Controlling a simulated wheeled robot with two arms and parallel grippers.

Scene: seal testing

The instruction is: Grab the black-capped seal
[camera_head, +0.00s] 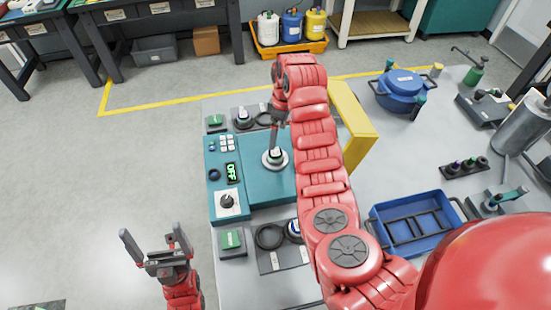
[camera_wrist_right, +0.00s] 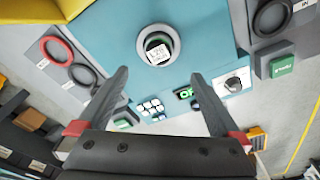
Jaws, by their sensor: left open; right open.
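A round seal (camera_head: 275,157) with a dark cap and a pale rim sits on the teal testing machine (camera_head: 262,187). In the right wrist view this seal (camera_wrist_right: 158,45) shows a white label on its dark top. My right gripper (camera_head: 278,113) hangs above the machine. In its wrist view the right gripper (camera_wrist_right: 158,76) is open and empty, with the seal beyond the fingertips. Another small capped piece (camera_head: 243,118) stands on the upper grey tray. A blue-capped piece (camera_head: 294,229) stands on the lower one, partly behind my arm. My left gripper (camera_head: 156,243) is open and empty, left of the table.
A yellow block (camera_head: 355,122) stands behind my right arm. A blue pot (camera_head: 401,88), a blue crate (camera_head: 385,212) and a small rack (camera_head: 464,168) are on the table's right. Rings lie on the trays, including a red ring (camera_wrist_right: 57,49). The floor at left is clear.

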